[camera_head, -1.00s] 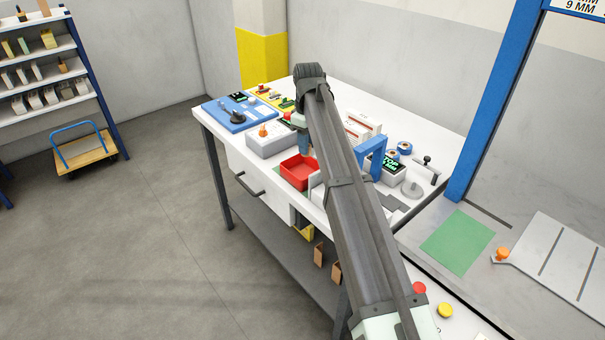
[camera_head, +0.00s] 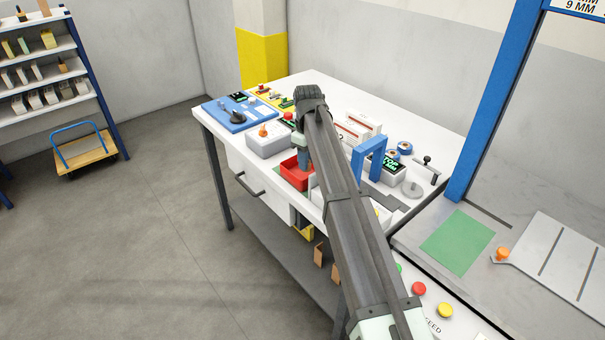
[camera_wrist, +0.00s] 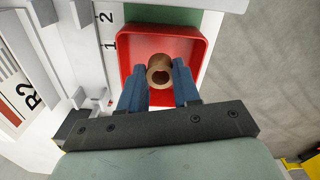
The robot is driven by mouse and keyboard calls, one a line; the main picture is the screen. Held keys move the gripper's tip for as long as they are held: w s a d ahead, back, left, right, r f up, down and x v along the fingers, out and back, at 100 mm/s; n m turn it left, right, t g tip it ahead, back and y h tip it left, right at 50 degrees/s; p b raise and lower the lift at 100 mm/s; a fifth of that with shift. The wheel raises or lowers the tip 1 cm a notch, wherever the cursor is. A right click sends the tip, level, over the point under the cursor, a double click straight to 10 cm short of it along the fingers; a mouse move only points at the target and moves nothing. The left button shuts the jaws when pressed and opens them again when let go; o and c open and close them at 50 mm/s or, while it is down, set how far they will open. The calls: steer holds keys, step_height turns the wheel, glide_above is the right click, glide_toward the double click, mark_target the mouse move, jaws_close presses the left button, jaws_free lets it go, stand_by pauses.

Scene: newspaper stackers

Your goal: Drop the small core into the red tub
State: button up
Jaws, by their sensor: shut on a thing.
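The small core (camera_wrist: 159,70) is a short brown cardboard ring, seen nearly end-on in the wrist view. My gripper (camera_wrist: 160,80) has its blue fingers closed on either side of the core. The red tub (camera_wrist: 198,58) is a shallow square tray behind and below the core, and the core appears over its inside. I cannot tell whether the core touches the tub floor. In the head view the red tub (camera_head: 295,180) stands near the table's front edge, with my gripper (camera_head: 304,168) over it. The core is hidden there.
The tub sits on a green patch (camera_wrist: 165,15) beside printed numbers. A grey box with an orange knob (camera_head: 268,141) stands left of the tub. A blue arch (camera_head: 370,157) and a white card (camera_head: 352,132) stand to the right. The white table (camera_head: 330,90) has free room at the back.

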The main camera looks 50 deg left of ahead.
steer(key=o, duration=1.1)
steer(key=shift+r, duration=0.1)
step_height(320, 180, up, 14)
steer(key=shift+f, duration=0.15)
